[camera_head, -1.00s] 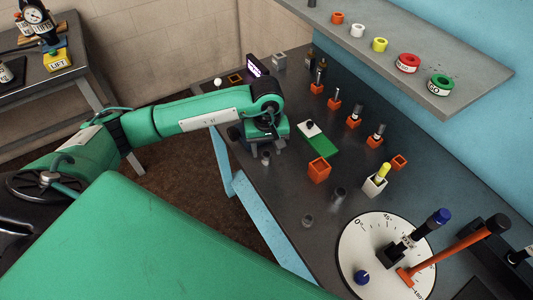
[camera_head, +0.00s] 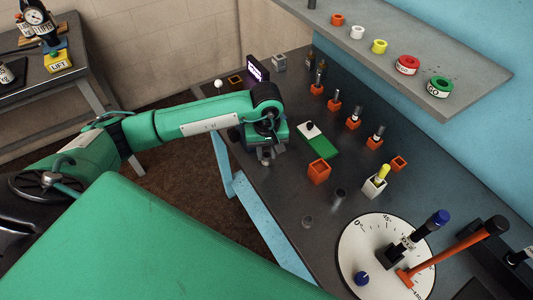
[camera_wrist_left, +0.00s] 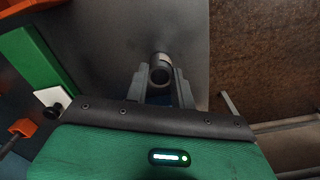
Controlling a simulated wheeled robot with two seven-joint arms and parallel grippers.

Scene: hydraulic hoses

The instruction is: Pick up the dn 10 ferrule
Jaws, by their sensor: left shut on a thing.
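My left gripper (camera_head: 265,151) points down over the near left part of the workbench, by its left edge. In the left wrist view, its two fingers (camera_wrist_left: 161,82) are shut on a small grey metal ferrule (camera_wrist_left: 160,68), a short hollow cylinder with its round opening showing. In the head view, only part of this ferrule (camera_head: 267,160) shows below the gripper. No size marking is readable on it. Two other grey metal ferrules stand on the bench, one (camera_head: 340,195) right of the gripper and one (camera_head: 307,221) closer to me. My right gripper is not in view.
A green plate (camera_head: 321,146), an orange block (camera_head: 319,171) and a white holder with a yellow-topped piece (camera_head: 375,184) stand right of the gripper. A round dial (camera_head: 356,238) lies nearer. Several orange holders line the back. A shelf (camera_head: 462,92) overhangs the far side.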

